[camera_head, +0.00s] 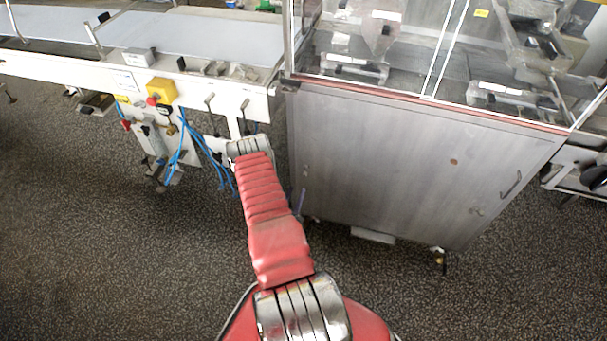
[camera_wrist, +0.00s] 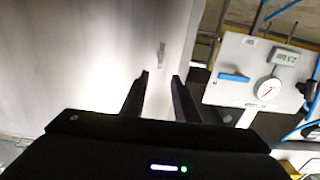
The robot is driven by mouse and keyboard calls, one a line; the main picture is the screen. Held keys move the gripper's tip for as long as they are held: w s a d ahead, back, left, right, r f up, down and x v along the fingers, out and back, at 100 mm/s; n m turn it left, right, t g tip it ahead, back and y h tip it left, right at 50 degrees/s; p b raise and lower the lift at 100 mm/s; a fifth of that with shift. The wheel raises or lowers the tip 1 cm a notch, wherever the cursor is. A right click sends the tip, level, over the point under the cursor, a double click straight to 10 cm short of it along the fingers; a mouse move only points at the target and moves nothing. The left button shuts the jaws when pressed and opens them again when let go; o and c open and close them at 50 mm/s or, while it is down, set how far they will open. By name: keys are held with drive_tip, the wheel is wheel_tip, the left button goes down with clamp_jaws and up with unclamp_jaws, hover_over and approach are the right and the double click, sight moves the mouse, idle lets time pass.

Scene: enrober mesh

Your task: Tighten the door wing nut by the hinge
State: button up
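The steel cabinet door (camera_head: 400,150) fills the right half of the head view. In the wrist view the door's pale surface (camera_wrist: 90,60) fills the left. A small upright metal fitting, likely the wing nut (camera_wrist: 161,55), shows on it just beyond the fingertips. My gripper (camera_wrist: 160,76) is open, with its two dark fingers apart and no object seen between them. The fitting appears above the gap, and contact is not visible. In the head view my red arm reaches to the door's left side, and the gripper's fingers are hidden or too small to make out.
A panel with a round gauge (camera_wrist: 268,89), a blue lever (camera_wrist: 234,77) and hoses is right of the fingers. In the head view, a white conveyor frame (camera_head: 60,70) with blue hoses (camera_head: 180,140) and a yellow switch box (camera_head: 162,91) stands left. Speckled floor (camera_head: 80,250) is open in front.

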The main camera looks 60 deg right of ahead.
sight(305, 171)
drive_tip(key=d, duration=0.3)
drive_tip(key=w+d, duration=0.1)
drive_tip(key=d, duration=0.7)
drive_tip(key=shift+w+d, duration=0.15)
drive_tip(key=shift+w, duration=0.2)
drive_tip(key=shift+c, duration=0.3)
clamp_jaws()
